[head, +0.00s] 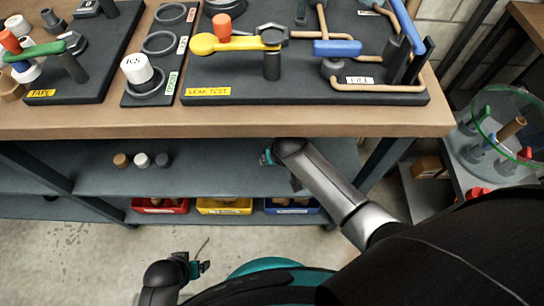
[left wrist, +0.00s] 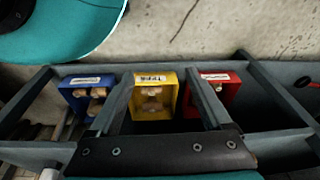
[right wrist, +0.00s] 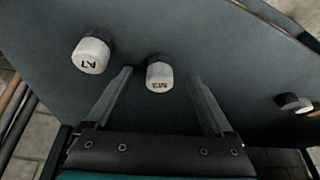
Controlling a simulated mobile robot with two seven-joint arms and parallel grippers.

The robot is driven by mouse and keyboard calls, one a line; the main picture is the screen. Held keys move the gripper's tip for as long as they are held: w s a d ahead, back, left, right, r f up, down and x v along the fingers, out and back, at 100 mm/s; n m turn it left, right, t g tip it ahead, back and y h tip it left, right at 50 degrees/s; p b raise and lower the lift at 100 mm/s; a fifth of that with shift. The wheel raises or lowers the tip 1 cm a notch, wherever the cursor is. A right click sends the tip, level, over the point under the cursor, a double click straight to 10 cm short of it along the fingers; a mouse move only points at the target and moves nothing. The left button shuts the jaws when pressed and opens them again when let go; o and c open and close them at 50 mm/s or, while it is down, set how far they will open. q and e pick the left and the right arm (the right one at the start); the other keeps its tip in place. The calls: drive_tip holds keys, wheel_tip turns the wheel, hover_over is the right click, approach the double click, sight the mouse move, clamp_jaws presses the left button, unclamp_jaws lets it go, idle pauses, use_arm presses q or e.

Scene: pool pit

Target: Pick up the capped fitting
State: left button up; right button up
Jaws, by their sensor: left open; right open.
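White-capped fittings show in several places, and I cannot tell which is the capped fitting. Small fittings (head: 141,160) stand on the shelf below the bench. In the right wrist view a marked white cap (right wrist: 159,76) lies between the fingers of my right gripper (right wrist: 159,85), untouched as far as I see; another cap, marked A7 (right wrist: 91,55), is to its left. My right gripper (head: 267,157) is open over the shelf. My left gripper (head: 203,267) is open, low over the floor.
Red (head: 160,206), yellow (head: 224,206) and blue (head: 291,206) bins sit on the lower shelf; the left wrist view shows them too. Test boards and pipes cover the bench (head: 300,121). The shelf's middle is clear.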

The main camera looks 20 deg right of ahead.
drive_tip(key=shift+w+b, duration=0.55)
drive_tip(key=shift+w, duration=0.75)
drive_tip(key=shift+f, duration=0.35)
drive_tip(key=b+x, duration=0.3)
drive_tip(key=shift+w+a+f, duration=0.1)
drive_tip(key=shift+w+f, duration=0.05)
drive_tip(key=shift+f, duration=0.1)
drive_tip(key=shift+w+f+b, duration=0.15)
drive_tip(key=shift+f+b, duration=0.15)
use_arm(q)
drive_tip(key=w+d+r+t, duration=0.1)
drive_tip(key=w+r, duration=0.3)
drive_tip(key=r, duration=0.5)
drive_tip(key=shift+r+t, duration=0.3)
drive_tip(key=shift+r, duration=0.05)
drive_tip(key=shift+w, duration=0.1)
use_arm(e)
clamp_jaws()
